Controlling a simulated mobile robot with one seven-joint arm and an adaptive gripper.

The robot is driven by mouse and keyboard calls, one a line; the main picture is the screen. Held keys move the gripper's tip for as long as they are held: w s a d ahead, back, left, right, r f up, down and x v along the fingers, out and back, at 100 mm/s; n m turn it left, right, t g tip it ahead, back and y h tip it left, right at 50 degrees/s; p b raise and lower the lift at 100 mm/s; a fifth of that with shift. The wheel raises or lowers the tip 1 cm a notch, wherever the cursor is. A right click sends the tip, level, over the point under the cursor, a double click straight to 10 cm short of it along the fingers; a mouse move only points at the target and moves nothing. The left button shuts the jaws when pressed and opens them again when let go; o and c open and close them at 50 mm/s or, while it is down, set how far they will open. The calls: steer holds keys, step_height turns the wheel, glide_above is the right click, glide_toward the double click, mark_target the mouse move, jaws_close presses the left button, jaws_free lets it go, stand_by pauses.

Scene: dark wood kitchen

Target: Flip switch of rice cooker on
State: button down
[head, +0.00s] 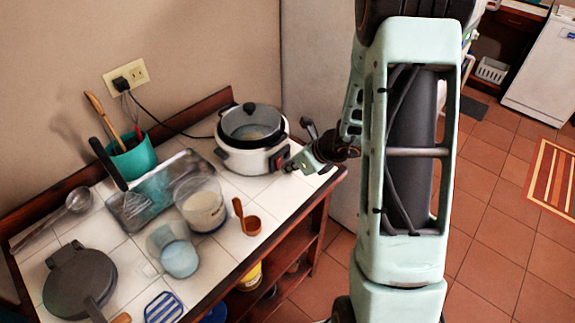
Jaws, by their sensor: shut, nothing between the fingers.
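The white rice cooker (239,160) stands upright at the right end of the tiled counter, with a glass lid (251,122) on top. Its switch (281,157), a red part on a dark panel, is on the front right side; whether it is on or off is too small to tell. My gripper (290,168) is shut and empty, just right of and slightly below the switch. It points left toward the cooker. I cannot tell whether the fingertips touch it.
The cooker's cord runs to the wall outlet (136,74). A teal utensil pot (133,157), a metal tray (150,190), a clear container (202,205), an orange scoop (250,224) and a dark round pan (78,282) crowd the counter. Open floor (500,225) lies right.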

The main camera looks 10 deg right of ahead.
steer(key=shift+w+a, duration=0.15)
steer(key=shift+w, duration=0.05)
steer(key=shift+f, duration=0.15)
steer(key=shift+w+f+b, duration=0.1)
steer(key=shift+f+b, duration=0.15)
steer(key=shift+b, duration=0.85)
steer(key=t+b, duration=0.1)
steer(key=b, duration=0.2)
steer(key=shift+w+a+f+y, duration=0.1)
steer(key=shift+w+y, duration=0.05)
steer(key=shift+y, duration=0.25)
steer(key=shift+a+b, duration=0.1)
steer(key=shift+b, duration=0.9)
steer(key=shift+a+r, duration=0.1)
steer(key=shift+r, duration=0.15)
